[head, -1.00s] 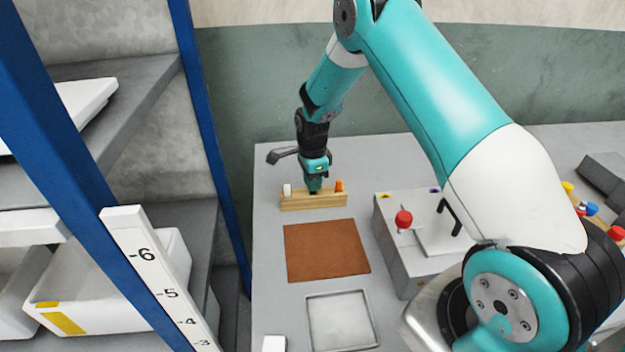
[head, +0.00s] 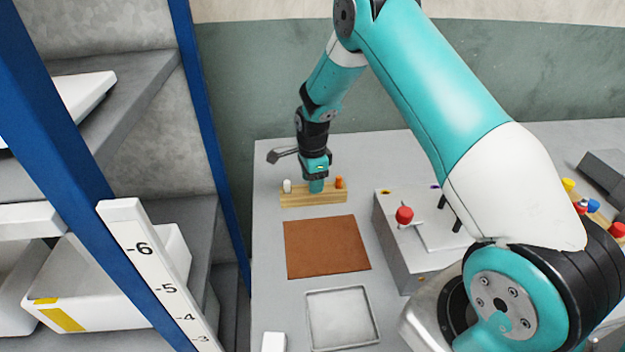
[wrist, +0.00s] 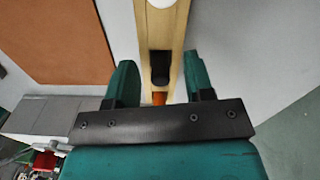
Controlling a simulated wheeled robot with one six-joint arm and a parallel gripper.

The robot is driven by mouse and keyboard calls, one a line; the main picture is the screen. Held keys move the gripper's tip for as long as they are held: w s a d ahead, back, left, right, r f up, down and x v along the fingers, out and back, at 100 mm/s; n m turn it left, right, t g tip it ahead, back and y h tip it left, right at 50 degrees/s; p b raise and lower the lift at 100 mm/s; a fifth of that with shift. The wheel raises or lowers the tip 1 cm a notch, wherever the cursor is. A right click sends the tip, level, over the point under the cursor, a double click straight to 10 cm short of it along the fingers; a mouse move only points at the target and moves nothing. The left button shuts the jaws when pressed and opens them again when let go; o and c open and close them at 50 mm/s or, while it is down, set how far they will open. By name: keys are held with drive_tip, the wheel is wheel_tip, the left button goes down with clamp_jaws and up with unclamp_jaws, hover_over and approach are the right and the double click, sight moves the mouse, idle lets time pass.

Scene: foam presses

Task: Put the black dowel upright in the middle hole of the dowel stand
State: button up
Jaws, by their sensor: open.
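The wooden dowel stand (head: 312,199) lies near the far left of the grey table. It runs up the middle of the wrist view (wrist: 177,30). A white dowel (head: 287,187) stands at its left end and an orange dowel (head: 339,183) at its right end. The black dowel (wrist: 160,68) shows in the wrist view at the stand's middle, between white and orange, and looks upright in the middle hole. My gripper (head: 316,188) is open over the stand, one finger on each side of the black dowel, apart from it. In the head view the gripper hides that dowel.
A brown mat (head: 327,247) and a shallow grey tray (head: 375,335) lie nearer on the table. A grey box with a red knob (head: 404,215) stands to the right. A blue-framed shelf (head: 205,130) with white bins is at the left.

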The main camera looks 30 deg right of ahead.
wheel_tip(320, 180, up, 17)
drive_tip(key=p, duration=1.1)
drive_tip(key=shift+r, duration=0.1)
drive_tip(key=s+a+r+n+y+b, duration=0.2)
drive_tip(key=s+a+r+n+b, duration=0.4)
drive_tip(key=s+a+r+n, duration=0.45)
drive_tip(key=s+a+n+y+b, duration=0.1)
drive_tip(key=s+a+n, duration=0.3)
drive_tip(key=s+n, duration=0.4)
drive_tip(key=s+a+n+y+b, duration=0.1)
drive_tip(key=s+a+n+b, duration=0.3)
drive_tip(key=s+n, duration=0.4)
drive_tip(key=s, duration=0.6)
drive_tip(key=shift+a+n, duration=0.3)
drive_tip(key=shift+n, duration=0.05)
drive_tip(key=shift+r, duration=0.1)
